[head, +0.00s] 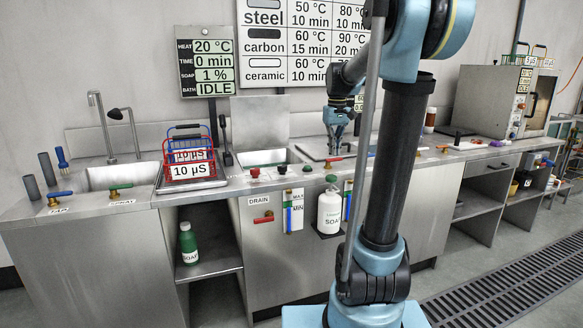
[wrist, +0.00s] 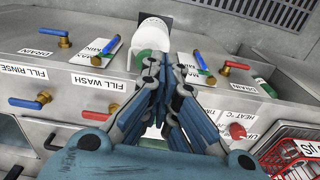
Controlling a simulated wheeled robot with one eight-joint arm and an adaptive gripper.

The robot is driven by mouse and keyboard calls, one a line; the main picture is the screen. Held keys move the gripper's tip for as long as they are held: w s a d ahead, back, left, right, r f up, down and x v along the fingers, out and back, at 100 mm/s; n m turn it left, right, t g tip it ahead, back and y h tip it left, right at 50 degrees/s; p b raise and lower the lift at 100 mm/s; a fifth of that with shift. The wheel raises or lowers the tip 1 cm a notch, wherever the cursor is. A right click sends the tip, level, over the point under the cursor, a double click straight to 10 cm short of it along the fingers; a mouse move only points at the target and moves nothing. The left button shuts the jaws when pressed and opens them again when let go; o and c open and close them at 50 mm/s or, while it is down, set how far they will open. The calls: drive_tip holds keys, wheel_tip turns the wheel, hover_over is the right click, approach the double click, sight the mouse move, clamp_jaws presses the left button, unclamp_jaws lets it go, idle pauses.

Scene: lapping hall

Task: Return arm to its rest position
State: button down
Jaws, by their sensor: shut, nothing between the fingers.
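My arm rises on the right of the head view and bends back over the counter. My gripper (head: 334,150) hangs above the counter behind the front row of valves, fingers pointing down. In the wrist view my gripper (wrist: 165,62) has its blue fingers together with nothing between them. They partly cover the white soap bottle (wrist: 153,28) and its green top. The same soap bottle (head: 329,212) stands upright at the counter front in the head view. Whether the fingers touch anything below is hard to tell.
A wire basket (head: 192,170) marked 10 µS stands left on the steel counter. A sink (head: 120,176) is at far left. Blue, red and green valves line the front edge. An oven-like box (head: 495,100) stands at right. The floor grating (head: 510,290) is clear.

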drive_tip(key=s+f+m+t, duration=0.1)
drive_tip(key=s+f, duration=0.9)
drive_tip(key=s, duration=0.5)
drive_tip(key=s+f+m, duration=0.1)
drive_tip(key=s+f, duration=0.9)
drive_tip(key=s, duration=0.5)
drive_tip(key=shift+d+m+t, duration=0.25)
drive_tip(key=shift+m+t, duration=0.15)
drive_tip(key=shift+w+f, duration=0.1)
drive_tip(key=shift+f, duration=0.05)
drive_tip(key=shift+w+f, duration=0.15)
drive_tip(key=shift+w, duration=0.25)
